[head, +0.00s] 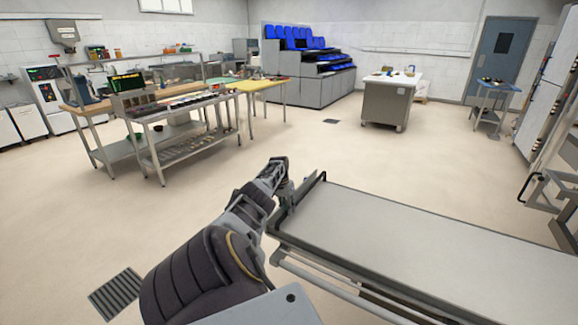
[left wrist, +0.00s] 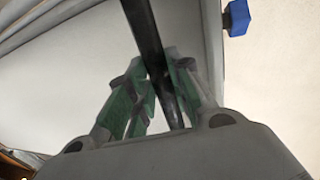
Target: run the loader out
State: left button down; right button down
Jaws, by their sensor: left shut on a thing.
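The loader (head: 420,235) is a long, flat, pale board with a metal side rail, running from the middle of the head view to the lower right. A dark bar handle (head: 313,187) stands at its near-left end. My left gripper (head: 284,186) is at that end, shut on the handle. In the left wrist view the dark bar (left wrist: 146,35) passes between the green-padded fingers (left wrist: 160,98), and the pale loader surface (left wrist: 75,90) lies behind. The fingers hide part of the bar. My right gripper is not in view.
An oven front (head: 548,95) with a dark bar bracket (head: 540,187) stands at the right. A steel worktable (head: 185,110) with trays is at the left, and a grey cabinet table (head: 388,100) is farther back. The floor (head: 120,215) left of the loader is open, with a drain grate (head: 117,293).

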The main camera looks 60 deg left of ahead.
pick_arm(q)
jog(key=shift+s+a+r, duration=0.1)
jog(key=shift+a+r, duration=0.15)
jog(key=shift+a, duration=0.1)
jog(key=c, duration=1.5)
grip_release()
jog(key=shift+c, duration=0.2)
jog(key=shift+o, duration=1.2)
jog(key=shift+s+f, duration=0.15)
jog(key=shift+f, duration=0.05)
jog(key=shift+d, duration=0.1)
notch_tip(320, 180, up, 12)
jog(key=s+a, duration=0.1)
jog(key=a, duration=0.1)
jog(key=shift+s+f, duration=0.15)
